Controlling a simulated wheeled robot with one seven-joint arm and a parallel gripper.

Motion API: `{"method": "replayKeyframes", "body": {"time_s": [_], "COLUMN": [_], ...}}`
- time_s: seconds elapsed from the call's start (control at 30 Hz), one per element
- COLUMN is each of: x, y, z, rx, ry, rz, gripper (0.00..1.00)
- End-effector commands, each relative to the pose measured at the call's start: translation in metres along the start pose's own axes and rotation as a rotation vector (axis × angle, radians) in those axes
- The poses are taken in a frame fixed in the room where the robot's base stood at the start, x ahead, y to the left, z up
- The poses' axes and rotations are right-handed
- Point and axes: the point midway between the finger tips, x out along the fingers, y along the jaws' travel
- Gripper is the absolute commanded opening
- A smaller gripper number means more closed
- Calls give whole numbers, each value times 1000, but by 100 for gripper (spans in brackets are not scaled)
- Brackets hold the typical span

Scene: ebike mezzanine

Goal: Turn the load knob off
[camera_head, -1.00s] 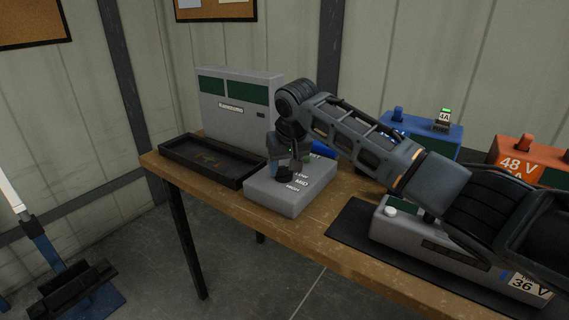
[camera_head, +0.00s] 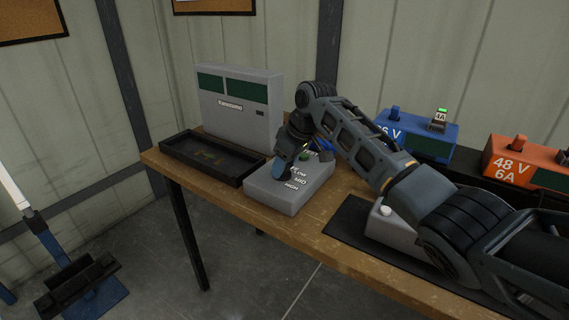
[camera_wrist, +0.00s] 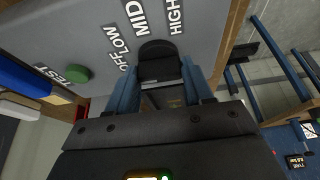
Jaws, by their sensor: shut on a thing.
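The load tester is a grey box (camera_head: 268,192) on the bench, printed OFF, LOW, MID and HIGH. In the wrist view its grey top (camera_wrist: 75,25) fills the upper left. The black load knob (camera_wrist: 158,50) sits beside the labels, between my two blue fingers. My gripper (camera_wrist: 158,75) is shut on the knob. In the head view my gripper (camera_head: 284,168) comes down tilted on the box top and hides the knob. Which label the knob points to, I cannot tell.
A green button (camera_wrist: 78,73) marked TEST is on the same box. A black tray (camera_head: 212,172) and a grey Kurosumo unit (camera_head: 238,130) stand behind and left. Blue (camera_head: 425,128) and orange (camera_head: 525,160) battery packs are at right. The bench edge is close in front.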

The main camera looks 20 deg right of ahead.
Motion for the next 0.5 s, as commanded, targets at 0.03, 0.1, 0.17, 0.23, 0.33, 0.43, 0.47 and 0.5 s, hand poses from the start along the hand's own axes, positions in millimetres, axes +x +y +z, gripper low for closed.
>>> {"method": "replayKeyframes", "body": {"time_s": [0.03,0.1,0.17,0.23,0.33,0.43,0.47,0.5], "x": [0,0,0,0,0,0,0,0], "y": [0,0,0,0,0,0,0,0], "z": [0,0,0,0,0,0,0,0], "rx": [-11,-21,-28,-33,-35,-35,-35,-35], "ry": [-1,-1,-1,0,-1,-1,-1,-1], "rz": [-5,-10,-12,-14,-14,-14,-14,-14], "gripper": [21,21,21,21,21,21,21,21]}}
